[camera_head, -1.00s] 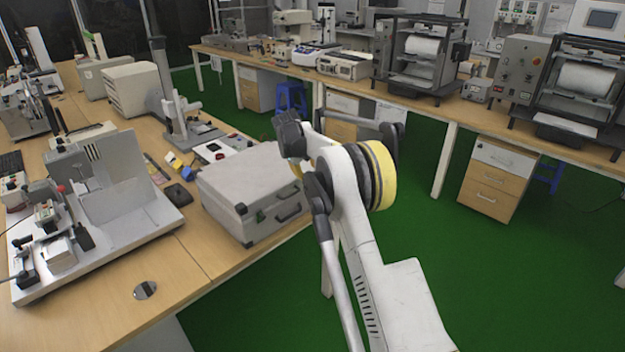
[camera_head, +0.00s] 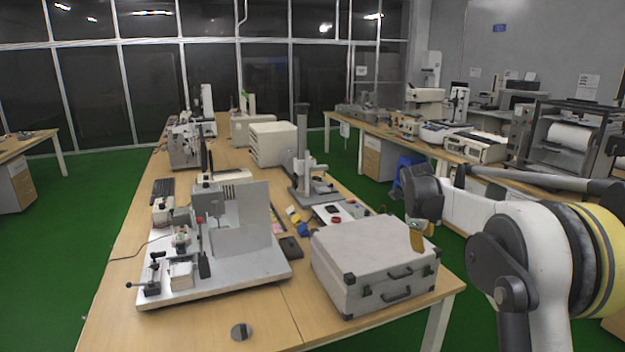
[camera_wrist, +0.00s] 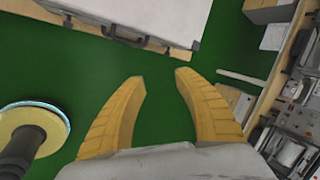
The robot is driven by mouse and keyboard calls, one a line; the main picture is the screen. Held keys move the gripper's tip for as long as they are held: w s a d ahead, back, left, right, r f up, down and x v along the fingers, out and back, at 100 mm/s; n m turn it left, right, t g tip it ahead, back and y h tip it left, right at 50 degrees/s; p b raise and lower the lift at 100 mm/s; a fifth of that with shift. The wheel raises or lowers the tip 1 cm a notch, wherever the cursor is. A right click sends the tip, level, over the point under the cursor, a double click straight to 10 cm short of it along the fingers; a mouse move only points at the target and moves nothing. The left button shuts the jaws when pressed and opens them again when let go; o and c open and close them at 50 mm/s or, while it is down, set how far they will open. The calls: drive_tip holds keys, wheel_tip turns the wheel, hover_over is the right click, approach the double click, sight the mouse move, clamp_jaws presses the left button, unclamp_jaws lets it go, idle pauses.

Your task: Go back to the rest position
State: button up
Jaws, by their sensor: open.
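My gripper (camera_wrist: 160,80) shows in the wrist view with its two yellow fingers spread apart and nothing between them. Green floor lies below the fingertips. In the head view one yellow finger of my gripper (camera_head: 417,236) shows in front of the grey case's right part. My white arm is folded at the lower right, with its elbow towards the camera. The grey case (camera_head: 365,252) lies shut at the near right corner of the wooden table. Its edge also shows at the top of the wrist view (camera_wrist: 150,12).
The wooden table (camera_head: 262,318) bears a test stand with a grey plate (camera_head: 240,232), a white drawer unit (camera_head: 272,144) and several small devices. A second bench (camera_head: 455,158) with machines runs along the right. Green floor (camera_head: 90,215) is free to the left.

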drive_tip(key=s+a+r+n+y, duration=0.1)
drive_tip(key=s+a+r+n, duration=0.25)
drive_tip(key=s, duration=0.35)
drive_tip(key=s+a+r+n+t, duration=0.1)
drive_tip(key=s+a+r+n, duration=0.15)
drive_tip(key=s+n, duration=0.3)
drive_tip(key=s+a+r+n+y, duration=0.1)
drive_tip(key=s+a+r+n, duration=0.15)
drive_tip(key=s, duration=0.45)
drive_tip(key=s+a+f+n, duration=0.2)
drive_tip(key=s+n, duration=0.3)
drive_tip(key=s, duration=0.2)
drive_tip(key=s+a+f+n+t+y, duration=0.1)
drive_tip(key=s+n, duration=0.3)
drive_tip(key=s, duration=0.4)
drive_tip(key=s+a+f+n+t, duration=0.1)
drive_tip(key=s+a+f+n, duration=0.2)
drive_tip(key=s, duration=0.5)
drive_tip(key=f+n, duration=0.1)
drive_tip(key=n, duration=0.1)
drive_tip(key=shift+s+a+n+y, duration=0.15)
drive_tip(key=shift+a+n+y, duration=0.2)
drive_tip(key=shift+y, duration=0.05)
drive_tip(key=shift+f, duration=0.1)
